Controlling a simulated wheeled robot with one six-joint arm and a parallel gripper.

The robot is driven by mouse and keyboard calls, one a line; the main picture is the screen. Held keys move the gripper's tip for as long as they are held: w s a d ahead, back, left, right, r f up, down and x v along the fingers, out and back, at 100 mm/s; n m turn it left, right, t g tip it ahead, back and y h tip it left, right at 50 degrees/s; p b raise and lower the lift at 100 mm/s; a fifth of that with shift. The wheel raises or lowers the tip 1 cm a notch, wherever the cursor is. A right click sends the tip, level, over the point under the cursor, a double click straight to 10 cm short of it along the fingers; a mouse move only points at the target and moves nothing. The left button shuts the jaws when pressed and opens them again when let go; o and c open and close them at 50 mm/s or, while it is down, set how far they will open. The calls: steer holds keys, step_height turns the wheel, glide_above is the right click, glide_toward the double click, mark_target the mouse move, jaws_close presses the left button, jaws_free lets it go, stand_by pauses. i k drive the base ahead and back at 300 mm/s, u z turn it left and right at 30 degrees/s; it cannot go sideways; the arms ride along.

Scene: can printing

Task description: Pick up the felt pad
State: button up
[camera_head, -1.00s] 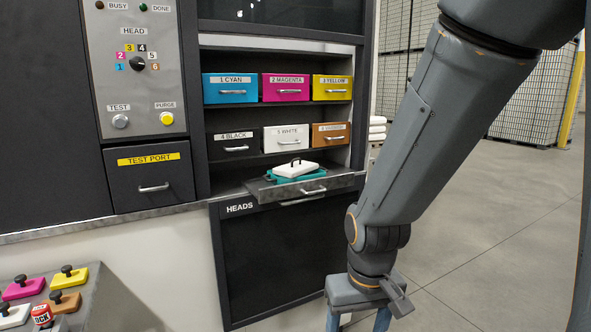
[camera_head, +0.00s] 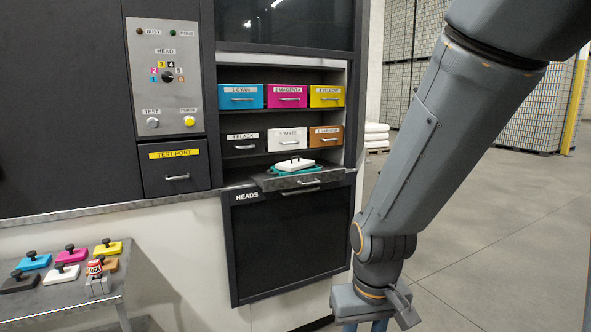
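A white pad (camera_head: 294,164) with a dark handle lies on a teal piece (camera_head: 302,172) on the pulled-out drawer (camera_head: 318,179) of the machine. Several more pads with black knobs stand on the grey side table at the lower left: cyan (camera_head: 33,262), magenta (camera_head: 71,255), yellow (camera_head: 108,249), white (camera_head: 62,274), black (camera_head: 20,283) and a partly hidden brown one (camera_head: 111,265). I cannot tell which is the felt pad. My gripper (camera_head: 365,326) points down at the bottom, right of the table and below the drawer. Its fingers are apart, tips cut off, with nothing seen between.
A red-labelled can (camera_head: 95,268) sits in a grey holder (camera_head: 98,286) on the table (camera_head: 125,285). Labelled ink drawers (camera_head: 287,96) fill the shelves above the pulled-out drawer. A dark HEADS panel (camera_head: 290,245) is below it. The floor (camera_head: 490,240) at right is clear.

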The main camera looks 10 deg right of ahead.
mark_target(298, 164)
steer(key=u, duration=0.75)
steer(key=i, duration=0.95)
steer(key=z, duration=0.05)
